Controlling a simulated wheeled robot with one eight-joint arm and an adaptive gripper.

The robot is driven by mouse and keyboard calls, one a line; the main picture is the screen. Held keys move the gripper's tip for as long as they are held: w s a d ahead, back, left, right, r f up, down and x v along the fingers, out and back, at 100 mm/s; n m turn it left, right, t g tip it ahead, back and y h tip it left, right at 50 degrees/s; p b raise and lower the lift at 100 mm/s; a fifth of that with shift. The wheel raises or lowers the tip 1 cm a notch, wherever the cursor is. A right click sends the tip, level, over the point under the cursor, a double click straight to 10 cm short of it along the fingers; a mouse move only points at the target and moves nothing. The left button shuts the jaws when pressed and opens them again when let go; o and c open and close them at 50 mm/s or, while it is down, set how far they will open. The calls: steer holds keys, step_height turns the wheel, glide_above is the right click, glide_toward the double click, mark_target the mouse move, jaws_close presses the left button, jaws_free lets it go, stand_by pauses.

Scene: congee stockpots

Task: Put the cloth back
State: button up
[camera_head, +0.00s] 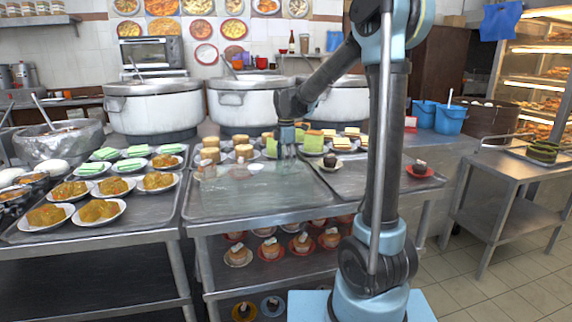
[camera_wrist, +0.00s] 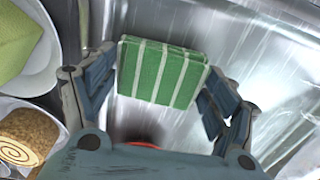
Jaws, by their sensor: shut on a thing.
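The cloth (camera_wrist: 160,72) is a folded green rectangle with white stripes. In the wrist view it sits between the two fingers of my gripper (camera_wrist: 162,75), which is shut on it. In the camera_head view my gripper (camera_head: 286,152) points down over the rear part of the middle metal counter (camera_head: 245,195). The cloth cannot be made out clearly there. In the wrist view shiny bare metal lies beyond the cloth, and I cannot tell how far above it the cloth is.
Plates of cakes stand close around my gripper, including a green cake (camera_head: 314,140). A plate with a rolled cake (camera_wrist: 20,140) is at left in the wrist view. Large stockpots (camera_head: 155,108) stand behind. The counter's front is clear. Blue buckets (camera_head: 449,120) stand right.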

steer(key=o, duration=1)
steer(key=shift+o, duration=0.2)
step_height(320, 180, up, 13)
steer(key=shift+f, duration=0.2)
